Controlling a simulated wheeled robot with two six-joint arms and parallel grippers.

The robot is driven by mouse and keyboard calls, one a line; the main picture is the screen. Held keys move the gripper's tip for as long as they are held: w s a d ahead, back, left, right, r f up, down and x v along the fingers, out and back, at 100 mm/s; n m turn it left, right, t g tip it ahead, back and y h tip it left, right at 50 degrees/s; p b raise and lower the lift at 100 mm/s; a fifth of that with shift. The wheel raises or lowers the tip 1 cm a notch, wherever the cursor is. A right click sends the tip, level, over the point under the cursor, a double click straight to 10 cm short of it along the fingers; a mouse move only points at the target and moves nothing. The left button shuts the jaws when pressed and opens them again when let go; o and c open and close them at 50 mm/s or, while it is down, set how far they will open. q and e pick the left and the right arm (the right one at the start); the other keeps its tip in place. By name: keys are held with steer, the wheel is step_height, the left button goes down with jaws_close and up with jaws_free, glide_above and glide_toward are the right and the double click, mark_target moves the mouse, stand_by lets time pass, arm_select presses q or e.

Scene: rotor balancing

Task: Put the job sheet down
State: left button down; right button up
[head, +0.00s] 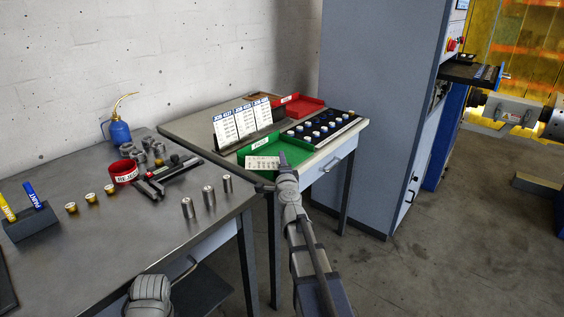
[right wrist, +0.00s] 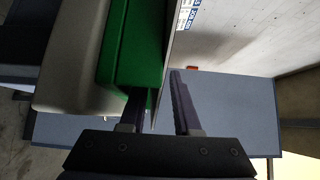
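A white job sheet (head: 262,163) with dark print is at the front of the green tray (head: 290,150) on the farther table. My right gripper (head: 284,161) is at the sheet's right end, over the tray's front part. In the right wrist view my right gripper (right wrist: 158,104) has its two fingers apart. A thin edge, seemingly the sheet edge-on, runs between them, beside the green tray wall (right wrist: 132,45). I cannot tell whether the sheet rests fully on the tray floor.
A rack with several job sheets (head: 243,120) stands behind the green tray. A red tray (head: 302,106) and a black tray of white-topped pieces (head: 345,118) are nearby. The near bench (head: 120,235) holds a red reject bin (head: 124,173), metal cylinders (head: 209,197) and a blue oil can (head: 119,132).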

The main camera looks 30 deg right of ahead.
steer(key=shift+r+p, duration=0.3)
steer(key=shift+r, duration=0.05)
steer(key=shift+s+a+r, duration=0.1)
steer(key=shift+s+a, duration=0.1)
steer(key=shift+s, duration=0.15)
steer(key=v, duration=0.6)
steer(key=shift+s, duration=0.35)
steer(key=shift+a, duration=0.1)
